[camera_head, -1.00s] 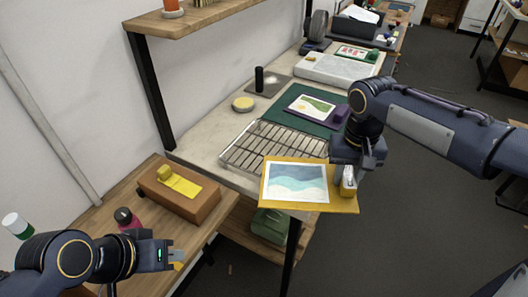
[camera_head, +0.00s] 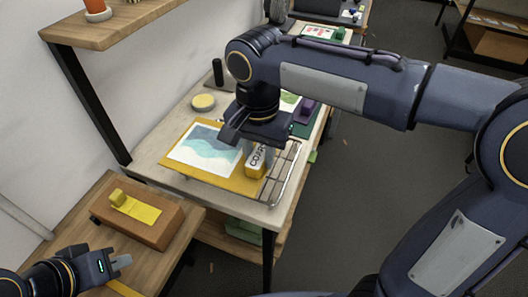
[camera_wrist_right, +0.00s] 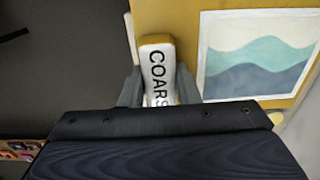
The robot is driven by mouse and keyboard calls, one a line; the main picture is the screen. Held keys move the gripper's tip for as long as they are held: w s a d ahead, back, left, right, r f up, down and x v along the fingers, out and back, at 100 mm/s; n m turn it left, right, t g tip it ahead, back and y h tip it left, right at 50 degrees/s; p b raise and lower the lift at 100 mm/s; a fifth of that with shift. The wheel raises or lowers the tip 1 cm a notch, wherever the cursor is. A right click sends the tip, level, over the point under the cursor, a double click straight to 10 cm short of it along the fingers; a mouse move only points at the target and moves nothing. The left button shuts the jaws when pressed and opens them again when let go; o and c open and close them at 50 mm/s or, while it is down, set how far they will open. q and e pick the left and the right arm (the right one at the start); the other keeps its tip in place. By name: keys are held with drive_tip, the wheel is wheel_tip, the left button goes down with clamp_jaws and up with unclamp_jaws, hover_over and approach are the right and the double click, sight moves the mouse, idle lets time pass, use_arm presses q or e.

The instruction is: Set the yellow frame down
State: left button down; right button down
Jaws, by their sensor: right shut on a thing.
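The yellow frame (camera_head: 240,183) holds a picture of blue and teal waves, and it lies about flat over the wire rack (camera_head: 287,170) on the pale table. I cannot tell whether it touches the rack. A white and yellow block with black "COARS" lettering (camera_head: 256,162) stands on the frame's right part. My right gripper (camera_head: 257,150) is shut on this block; in the right wrist view the fingers (camera_wrist_right: 158,92) grip its two sides, with the yellow frame (camera_wrist_right: 165,18) behind. My left gripper (camera_head: 122,262) is low at the left, over the wooden table; its finger gap is unclear.
A round yellow-topped tin (camera_head: 203,102) and a black cylinder (camera_head: 218,72) stand behind the frame. A purple block (camera_head: 304,110) is close right of my right gripper. A shelf (camera_head: 110,25) overhangs the left.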

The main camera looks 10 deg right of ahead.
drive_tip(key=w, duration=0.1)
drive_tip(key=w+d+f, duration=0.2)
drive_tip(key=w, duration=0.1)
drive_tip(key=shift+d+p, duration=0.25)
drive_tip(key=shift+p, duration=0.1)
drive_tip(key=w+f, duration=0.1)
drive_tip(key=w+d+f, duration=0.1)
drive_tip(key=f, duration=0.1)
drive_tip(key=w+d+f, duration=0.1)
drive_tip(key=f, duration=0.1)
drive_tip(key=shift+w+d+f, duration=0.15)
drive_tip(key=shift+w, duration=0.2)
drive_tip(key=shift+w+d+f, duration=0.1)
drive_tip(key=shift+w+f, duration=0.05)
drive_tip(key=shift+f, duration=0.85)
drive_tip(key=shift+w+d+f, duration=0.1)
drive_tip(key=shift+f, duration=0.85)
drive_tip(key=shift+f, duration=0.1)
drive_tip(key=c, duration=1.1)
unclamp_jaws()
